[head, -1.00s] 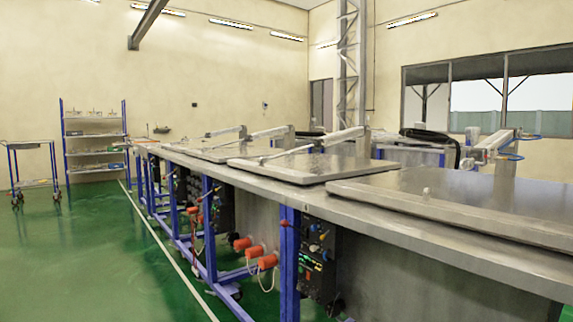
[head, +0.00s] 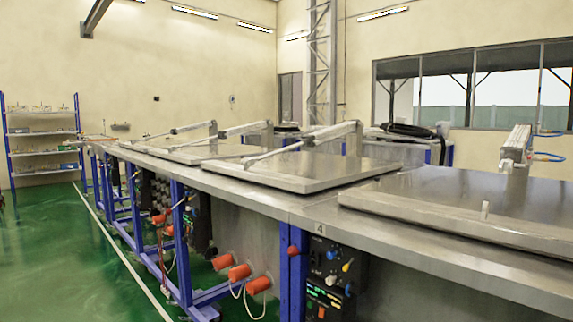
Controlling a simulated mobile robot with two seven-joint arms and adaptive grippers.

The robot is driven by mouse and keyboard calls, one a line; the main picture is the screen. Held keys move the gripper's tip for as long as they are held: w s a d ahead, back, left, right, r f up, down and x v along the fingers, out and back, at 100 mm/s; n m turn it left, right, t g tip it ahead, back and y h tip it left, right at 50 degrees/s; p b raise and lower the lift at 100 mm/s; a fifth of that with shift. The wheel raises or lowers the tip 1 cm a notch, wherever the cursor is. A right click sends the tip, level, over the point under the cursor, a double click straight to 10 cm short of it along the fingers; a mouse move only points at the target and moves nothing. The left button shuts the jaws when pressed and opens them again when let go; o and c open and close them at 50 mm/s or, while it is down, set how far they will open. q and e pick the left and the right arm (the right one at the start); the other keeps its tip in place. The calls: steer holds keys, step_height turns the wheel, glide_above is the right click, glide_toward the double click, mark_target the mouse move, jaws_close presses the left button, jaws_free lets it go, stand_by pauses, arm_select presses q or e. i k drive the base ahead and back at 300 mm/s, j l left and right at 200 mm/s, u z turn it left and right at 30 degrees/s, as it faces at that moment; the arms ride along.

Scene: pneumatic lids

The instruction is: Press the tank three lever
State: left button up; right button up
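A row of metal tanks with flat lids runs away from me. The nearest lid (head: 450,208) lies at the right and a second lid (head: 310,172) lies beyond it, with further lids (head: 185,155) behind. A dark control panel (head: 328,280) with blue, yellow and white knobs or levers hangs below the tabletop edge, under a number 4 (head: 319,229). Another dark panel (head: 198,222) hangs farther left, with small controls too unclear to tell apart. I cannot read a number three, so I cannot tell which lever is tank three's. Neither of my grippers is in view.
Orange-red plugs (head: 240,272) with cables stick out between the panels, beside blue frame legs (head: 292,270). The green floor (head: 70,255) at the left is open. A shelf (head: 42,140) stands far back left.

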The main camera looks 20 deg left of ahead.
mark_target(168, 212)
steer(key=i+j, duration=0.3)
steer(key=j, duration=0.15)
steer(key=i+j, duration=0.25)
steer(key=j, duration=0.2)
steer(key=i+j, duration=0.3)
steer(key=j, duration=0.15)
steer(key=i+j, duration=0.25)
steer(key=j, duration=0.5)
steer(key=i+j+z, duration=0.15)
steer(key=j, duration=0.15)
